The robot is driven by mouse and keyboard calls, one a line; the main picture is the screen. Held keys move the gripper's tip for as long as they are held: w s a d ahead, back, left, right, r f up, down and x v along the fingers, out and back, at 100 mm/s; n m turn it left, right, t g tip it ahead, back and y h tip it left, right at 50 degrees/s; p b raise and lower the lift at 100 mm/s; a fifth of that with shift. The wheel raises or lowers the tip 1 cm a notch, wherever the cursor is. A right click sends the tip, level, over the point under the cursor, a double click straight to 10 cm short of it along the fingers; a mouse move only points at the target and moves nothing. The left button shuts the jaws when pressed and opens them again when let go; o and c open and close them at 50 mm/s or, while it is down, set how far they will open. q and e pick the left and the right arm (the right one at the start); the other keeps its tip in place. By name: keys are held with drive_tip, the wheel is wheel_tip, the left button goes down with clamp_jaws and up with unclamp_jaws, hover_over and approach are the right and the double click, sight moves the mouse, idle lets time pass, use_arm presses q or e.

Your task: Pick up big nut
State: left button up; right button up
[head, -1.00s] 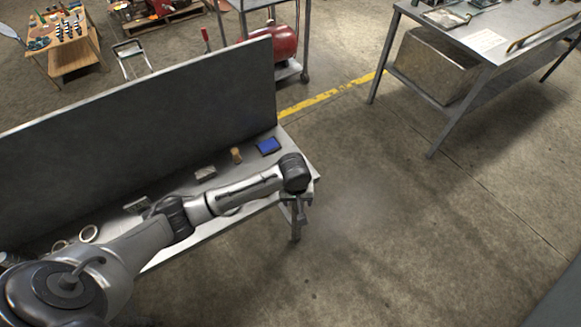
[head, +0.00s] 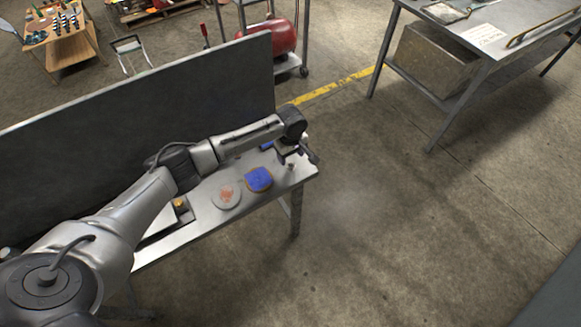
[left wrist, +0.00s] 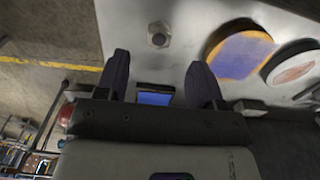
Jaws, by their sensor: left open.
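The big nut (left wrist: 158,35), a grey metal ring with a dark hole, lies on the light metal bench top in the left wrist view. My left gripper (left wrist: 159,60) is open, its two dark fingers apart and the nut showing just beyond and between their tips. Nothing is held between them. In the head view the left gripper (head: 296,152) is over the right end of the bench (head: 180,238). I cannot clearly make out the nut there. My right gripper is not in view.
A round blue-topped piece with an orange rim (head: 258,179) and a pale disc with a reddish centre (head: 227,196) lie on the bench beside the gripper. A dark upright panel (head: 130,125) backs the bench. Open floor lies to the right.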

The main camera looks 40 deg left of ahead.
sight(291, 165)
use_arm(q)
drive_tip(key=shift+a+f+b, duration=0.1)
drive_tip(key=shift+f+b, duration=0.6)
drive_tip(key=shift+f, duration=1.65)
drive_tip(key=shift+w+f, duration=0.1)
drive_tip(key=shift+f, duration=0.55)
drive_tip(key=shift+c, duration=0.4)
drive_tip(key=c, duration=0.9)
